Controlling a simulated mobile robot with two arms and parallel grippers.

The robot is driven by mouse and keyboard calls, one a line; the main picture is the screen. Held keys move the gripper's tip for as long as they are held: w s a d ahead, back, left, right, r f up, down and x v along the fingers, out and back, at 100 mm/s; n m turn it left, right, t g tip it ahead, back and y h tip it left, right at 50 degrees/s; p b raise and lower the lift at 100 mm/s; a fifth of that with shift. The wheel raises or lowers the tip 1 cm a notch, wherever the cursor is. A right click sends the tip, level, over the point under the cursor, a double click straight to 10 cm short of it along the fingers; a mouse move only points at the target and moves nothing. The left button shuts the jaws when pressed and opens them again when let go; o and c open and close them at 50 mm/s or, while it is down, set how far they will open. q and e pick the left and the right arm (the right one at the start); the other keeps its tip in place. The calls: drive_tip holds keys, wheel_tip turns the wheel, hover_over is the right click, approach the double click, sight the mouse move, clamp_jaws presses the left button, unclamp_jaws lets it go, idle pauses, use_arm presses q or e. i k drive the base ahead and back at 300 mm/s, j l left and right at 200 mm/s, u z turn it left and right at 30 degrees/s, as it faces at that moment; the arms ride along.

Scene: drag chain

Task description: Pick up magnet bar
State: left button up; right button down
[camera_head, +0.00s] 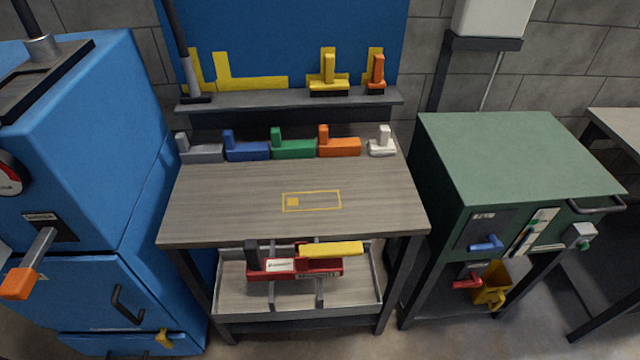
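No object in view is clearly marked as the magnet bar. A red device with a white label (280,265) lies in the tray under the bench, and a yellow bar (332,249) sits along its top right. On the bench's back edge stand L-shaped blocks: grey (205,153), blue (247,151), green (294,149), orange (340,147) and a smaller white one (382,146). A yellow block (328,77) and an orange block (376,75) stand on the shelf above. Neither of my grippers is in view.
The wooden bench top (230,205) is bare except for a yellow outlined rectangle (312,201). A blue cabinet (80,130) with an orange-ended lever (18,283) stands at left. A green cabinet (510,150) stands at right. Floor shows in front of the bench.

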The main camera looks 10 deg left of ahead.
sight(259, 269)
drive_tip(key=l+u, duration=0.15)
drive_tip(key=l, duration=0.25)
drive_tip(key=k+l+u, duration=0.2)
drive_tip(key=l, duration=0.2)
drive_tip(key=l+u, duration=0.15)
drive_tip(key=l, duration=0.25)
drive_tip(key=k+l+u, duration=0.2)
drive_tip(key=l, duration=0.15)
